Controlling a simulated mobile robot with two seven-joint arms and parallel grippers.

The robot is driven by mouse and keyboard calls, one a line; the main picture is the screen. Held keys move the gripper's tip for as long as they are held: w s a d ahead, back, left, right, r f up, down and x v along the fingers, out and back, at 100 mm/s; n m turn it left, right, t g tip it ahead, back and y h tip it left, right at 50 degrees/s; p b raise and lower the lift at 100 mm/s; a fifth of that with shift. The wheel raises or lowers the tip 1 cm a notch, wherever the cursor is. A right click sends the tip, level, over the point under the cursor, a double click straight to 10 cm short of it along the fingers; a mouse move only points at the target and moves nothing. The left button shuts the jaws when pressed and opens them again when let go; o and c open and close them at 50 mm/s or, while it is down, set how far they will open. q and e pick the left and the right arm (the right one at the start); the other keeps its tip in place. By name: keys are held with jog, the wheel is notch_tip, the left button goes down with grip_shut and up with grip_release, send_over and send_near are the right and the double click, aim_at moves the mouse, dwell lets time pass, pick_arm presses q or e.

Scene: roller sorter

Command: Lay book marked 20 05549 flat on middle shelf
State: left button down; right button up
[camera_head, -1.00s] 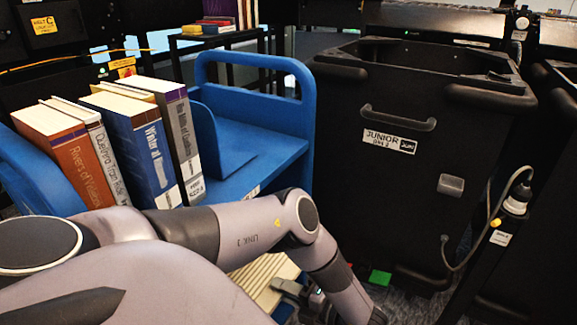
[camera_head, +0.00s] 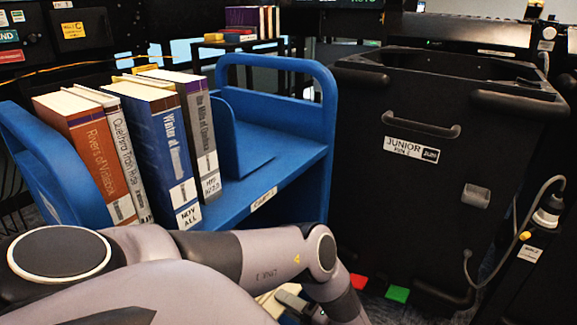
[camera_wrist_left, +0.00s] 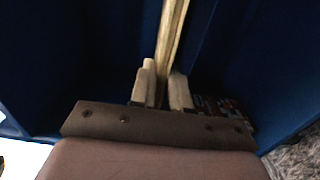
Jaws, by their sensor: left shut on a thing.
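My left gripper (camera_wrist_left: 163,88) is shut on a thin book (camera_wrist_left: 172,35) in the left wrist view. Its pale edge stands between the two fingers, with dark blue surfaces on both sides. I cannot read a mark on it. In the head view my left gripper (camera_head: 303,308) is low in the picture, partly hidden behind my arm, beside a cream-coloured surface (camera_head: 268,302). The blue cart (camera_head: 290,172) stands behind my arm. Its top shelf shows; the shelves below are mostly hidden by the arm. My right gripper is in neither view.
Several upright books (camera_head: 150,150) stand at the left of the cart's top shelf, beside a blue divider (camera_head: 222,125). The shelf right of it is clear. A black bin (camera_head: 430,190) marked JUNIOR stands right of the cart. Red (camera_head: 357,281) and green (camera_head: 397,293) pieces show at its foot.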

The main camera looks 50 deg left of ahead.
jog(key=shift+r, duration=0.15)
pick_arm(q)
jog(key=c, duration=1)
grip_release()
jog(key=shift+d, duration=0.1)
jog(key=p+v, duration=0.3)
jog(key=v, duration=0.4)
jog(key=shift+p, duration=0.35)
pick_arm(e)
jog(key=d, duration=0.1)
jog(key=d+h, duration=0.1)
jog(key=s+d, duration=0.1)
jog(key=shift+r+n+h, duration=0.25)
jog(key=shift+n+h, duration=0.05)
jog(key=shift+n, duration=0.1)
pick_arm(q)
jog(key=shift+r, duration=0.1)
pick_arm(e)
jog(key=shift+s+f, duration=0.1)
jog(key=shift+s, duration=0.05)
